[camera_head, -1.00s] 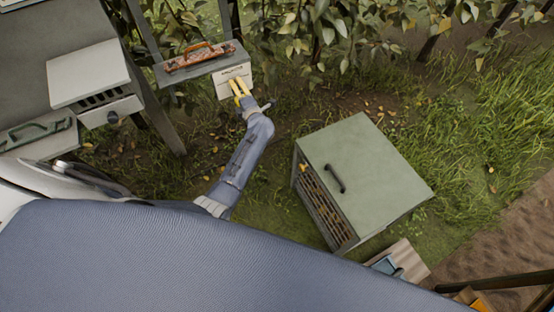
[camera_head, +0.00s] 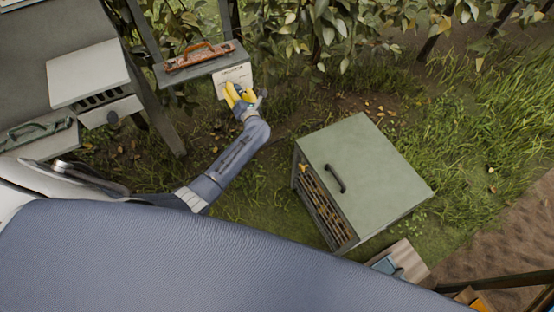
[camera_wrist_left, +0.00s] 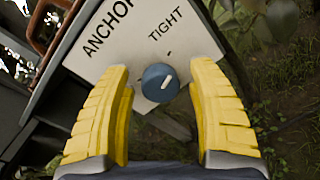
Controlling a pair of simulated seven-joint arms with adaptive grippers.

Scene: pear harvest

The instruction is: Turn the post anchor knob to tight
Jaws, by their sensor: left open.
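The post anchor knob (camera_wrist_left: 160,83) is a round blue knob with a white pointer line, on a white panel (camera_wrist_left: 118,48) marked "ANCHOR" and "TIGHT". In the left wrist view its pointer slants up and to the right, toward a tick mark below the word "TIGHT". My left gripper (camera_wrist_left: 162,92) has its yellow fingers open, one on each side of the knob, with a gap visible on both sides. In the head view the left gripper (camera_head: 240,92) is in front of the panel (camera_head: 233,76), and its fingers largely hide the knob. My right gripper is not in view.
An orange-handled tool (camera_head: 200,55) lies on the grey shelf (camera_head: 170,76) above the panel. A green cabinet (camera_head: 375,170) with a black handle stands on the grass to the right. A white box (camera_head: 88,72) is at the left. Leafy plants (camera_head: 340,25) grow behind.

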